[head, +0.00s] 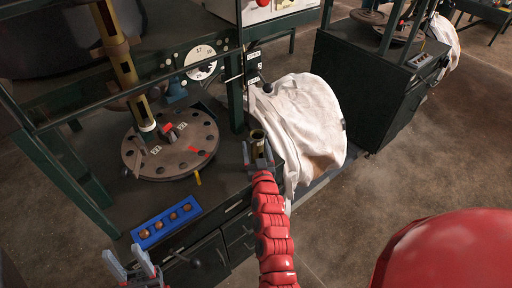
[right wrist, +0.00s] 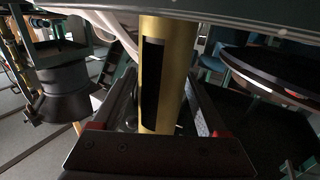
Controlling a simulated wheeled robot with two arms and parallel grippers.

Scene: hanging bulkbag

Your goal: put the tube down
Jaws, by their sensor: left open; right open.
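A short brass tube (head: 257,136) stands upright at the right front corner of the dark bench, beside the white bag. In the right wrist view the tube (right wrist: 163,75) is golden with a dark slot in its side. My right gripper (head: 257,154) is around the tube with its fingers apart, one on each side; whether either finger touches it I cannot tell. The tube's lower end is hidden by my gripper in the head view. My left gripper (head: 129,259) is open and empty at the lower left, in front of the bench.
A round dark plate with holes (head: 185,160) lies on the bench under a tall brass column (head: 118,60). A blue tray (head: 165,222) with several round brass pieces is at the front edge. The white bulk bag (head: 300,120) hangs close right of the tube. A green frame post stands behind.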

